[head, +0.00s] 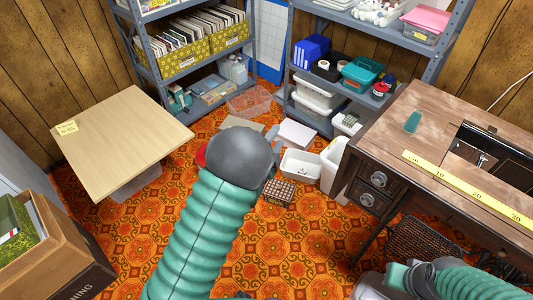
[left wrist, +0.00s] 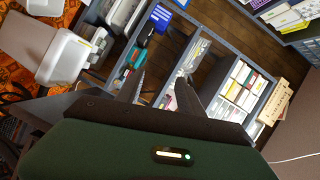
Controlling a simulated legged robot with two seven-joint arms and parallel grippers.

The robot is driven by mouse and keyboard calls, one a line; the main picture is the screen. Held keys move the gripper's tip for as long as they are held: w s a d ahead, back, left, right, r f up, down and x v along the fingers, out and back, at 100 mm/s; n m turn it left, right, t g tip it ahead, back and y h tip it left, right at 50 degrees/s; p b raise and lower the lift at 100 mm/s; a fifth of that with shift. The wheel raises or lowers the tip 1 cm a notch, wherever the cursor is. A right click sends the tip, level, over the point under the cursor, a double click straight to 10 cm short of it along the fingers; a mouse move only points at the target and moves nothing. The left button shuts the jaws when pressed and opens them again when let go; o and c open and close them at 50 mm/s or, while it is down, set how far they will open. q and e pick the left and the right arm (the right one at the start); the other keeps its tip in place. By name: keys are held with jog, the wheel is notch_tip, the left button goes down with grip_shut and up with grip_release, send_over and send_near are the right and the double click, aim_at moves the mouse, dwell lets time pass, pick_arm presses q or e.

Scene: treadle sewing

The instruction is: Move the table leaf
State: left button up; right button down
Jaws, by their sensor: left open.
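The treadle sewing table (head: 440,120) stands at the right, with a brown wooden top and a dark opening around metal machine parts. A pale wooden board (head: 125,140) with a yellow note lies level at the left; I cannot tell whether it is the table leaf. My left gripper (head: 270,168) is at the end of the green-sleeved arm over the middle of the floor, mostly hidden behind its grey wrist. In the left wrist view its two dark fingers (left wrist: 162,92) are apart with nothing between them. My right arm is at the bottom right; its jaws are not clear.
A yellow ruler (head: 470,187) and a teal object (head: 412,122) lie on the sewing table. Grey shelves (head: 190,55) stand at the back. A white bin (head: 333,165), a white tray (head: 300,165) and a patterned box (head: 279,193) stand on the floor. A cardboard box (head: 50,245) is at lower left.

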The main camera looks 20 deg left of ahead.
pick_arm(q)
jog(key=s+r, duration=0.1)
jog(key=s, duration=0.7)
jog(key=shift+p, duration=0.4)
dwell(0.4)
jog(key=s+d+f+n+g, duration=0.1)
jog(key=s+f+n+g, duration=0.1)
jog(key=s+n+g, duration=0.65)
jog(key=s+d+f+n+g, duration=0.2)
jog(key=s+n+g, duration=0.35)
jog(key=s, duration=0.55)
jog(key=w+p+v, duration=0.3)
jog(key=p+v, duration=1.1)
jog(key=p, duration=0.1)
jog(key=w+a+r+p+v, duration=0.1)
jog(key=w+p+v, duration=0.2)
jog(key=p+v, duration=1.2)
jog(key=shift+a+r+h+p, duration=0.3)
jog(key=shift+a+r+p, duration=0.15)
jog(key=shift+r, duration=0.15)
